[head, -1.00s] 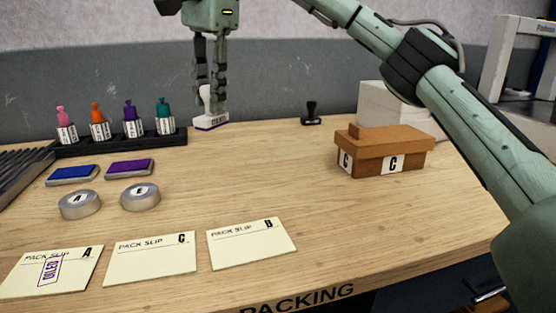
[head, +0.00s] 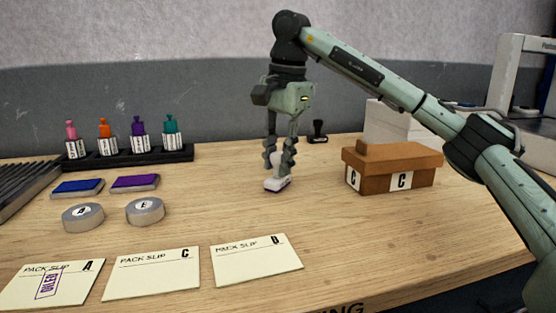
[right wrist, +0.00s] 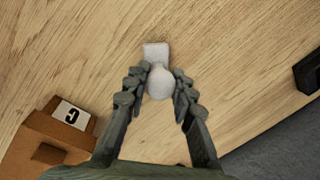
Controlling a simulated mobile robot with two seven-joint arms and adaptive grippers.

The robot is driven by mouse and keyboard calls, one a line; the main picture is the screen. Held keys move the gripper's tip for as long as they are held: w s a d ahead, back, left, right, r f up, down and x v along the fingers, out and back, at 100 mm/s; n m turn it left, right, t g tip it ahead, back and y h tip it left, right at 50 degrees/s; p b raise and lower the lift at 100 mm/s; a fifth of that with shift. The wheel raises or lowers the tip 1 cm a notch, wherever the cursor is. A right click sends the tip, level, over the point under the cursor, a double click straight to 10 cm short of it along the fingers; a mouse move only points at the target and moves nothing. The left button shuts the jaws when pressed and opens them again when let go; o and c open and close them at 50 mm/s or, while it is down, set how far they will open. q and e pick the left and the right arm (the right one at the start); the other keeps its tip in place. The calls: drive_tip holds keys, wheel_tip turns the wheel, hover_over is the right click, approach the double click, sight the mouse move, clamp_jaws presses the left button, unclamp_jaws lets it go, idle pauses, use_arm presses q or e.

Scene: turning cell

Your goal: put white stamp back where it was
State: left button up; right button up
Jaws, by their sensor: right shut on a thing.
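The white stamp (head: 277,184) has a pale round knob and a purple edge along its base. My right gripper (head: 280,160) is shut on its knob, near the middle of the table; I cannot tell whether the base touches the wood. In the right wrist view the white stamp (right wrist: 157,52) shows between the two fingers of the right gripper (right wrist: 159,88), with its base pointing away. My left gripper is not in view.
A dark rack (head: 130,158) with several coloured stamps stands at the back left. A black stamp (head: 318,132) stands at the back. A brown box (head: 390,168) marked C is to the right. Ink pads, tape rolls and pack slips (head: 255,260) lie left and in front.

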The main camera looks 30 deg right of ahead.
sight(278, 153)
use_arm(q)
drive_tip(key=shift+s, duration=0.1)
use_arm(e)
drive_tip(key=shift+f, duration=0.2)
drive_tip(key=o, duration=0.9)
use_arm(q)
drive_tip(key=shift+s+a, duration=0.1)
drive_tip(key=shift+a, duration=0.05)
use_arm(e)
drive_tip(key=shift+r, duration=0.2)
drive_tip(key=shift+r, duration=0.3)
drive_tip(key=r, duration=0.3)
drive_tip(key=shift+s, duration=0.2)
use_arm(q)
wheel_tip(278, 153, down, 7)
drive_tip(key=p, duration=0.3)
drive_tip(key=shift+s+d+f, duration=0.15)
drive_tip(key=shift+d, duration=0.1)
use_arm(e)
wheel_tip(278, 153, up, 8)
drive_tip(key=s, duration=0.1)
drive_tip(key=shift+d+r, duration=0.2)
